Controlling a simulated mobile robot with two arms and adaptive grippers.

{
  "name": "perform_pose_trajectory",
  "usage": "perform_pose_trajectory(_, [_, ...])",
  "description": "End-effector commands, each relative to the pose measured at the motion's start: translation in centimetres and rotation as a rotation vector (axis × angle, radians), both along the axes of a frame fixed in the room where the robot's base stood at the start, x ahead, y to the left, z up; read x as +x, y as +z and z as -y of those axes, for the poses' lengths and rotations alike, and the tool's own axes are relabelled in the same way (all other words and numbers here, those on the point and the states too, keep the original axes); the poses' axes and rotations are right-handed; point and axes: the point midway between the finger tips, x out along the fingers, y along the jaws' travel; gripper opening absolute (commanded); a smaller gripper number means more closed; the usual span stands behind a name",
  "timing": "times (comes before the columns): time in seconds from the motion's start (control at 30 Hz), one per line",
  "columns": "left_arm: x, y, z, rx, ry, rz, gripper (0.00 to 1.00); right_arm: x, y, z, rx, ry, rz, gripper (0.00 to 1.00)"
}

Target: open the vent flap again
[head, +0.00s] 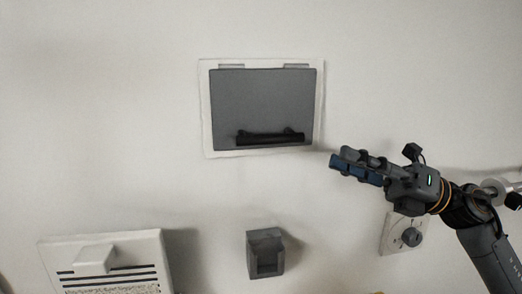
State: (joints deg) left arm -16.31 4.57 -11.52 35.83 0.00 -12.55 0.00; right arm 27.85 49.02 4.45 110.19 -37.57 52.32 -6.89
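The vent flap (262,100) is a grey panel in a white frame (206,120) on the wall, at the upper middle of the head view. It lies flat in the frame and looks closed. A black bar handle (270,138) runs along its lower edge. My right gripper (338,166) is to the lower right of the flap, apart from the handle, with its fingers pointing left. The fingers, with blue pads, overlap in this view, so their opening is unclear. I see nothing held in them. My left gripper is not in view.
A white slotted box (110,262) is on the wall at the lower left. A small grey holder (265,253) is at the lower middle. A round dial on a white plate (410,237) is below my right wrist. The wall between flap and gripper is clear.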

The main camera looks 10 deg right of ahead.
Motion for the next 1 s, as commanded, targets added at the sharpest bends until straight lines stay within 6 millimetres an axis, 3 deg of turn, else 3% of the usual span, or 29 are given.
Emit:
perform_pose_trajectory(0.17, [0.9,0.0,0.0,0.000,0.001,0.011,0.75,-0.4,-0.2,-0.5,-0.061,0.015,0.030,0.24])
perform_pose_trajectory(0.43, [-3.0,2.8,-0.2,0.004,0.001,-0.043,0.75,0.7,1.9,-5.1,-0.058,0.018,0.031,0.24])
perform_pose_trajectory(0.57, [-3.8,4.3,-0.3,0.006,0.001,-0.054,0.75,1.4,2.7,-7.7,-0.057,0.018,0.030,0.24])
perform_pose_trajectory(0.8, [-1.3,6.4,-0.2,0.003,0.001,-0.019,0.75,2.5,3.6,-11.3,-0.057,0.016,0.027,0.24])
perform_pose_trajectory(1.0, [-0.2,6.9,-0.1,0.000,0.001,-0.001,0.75,2.8,3.6,-12.5,-0.057,0.014,0.027,0.24])
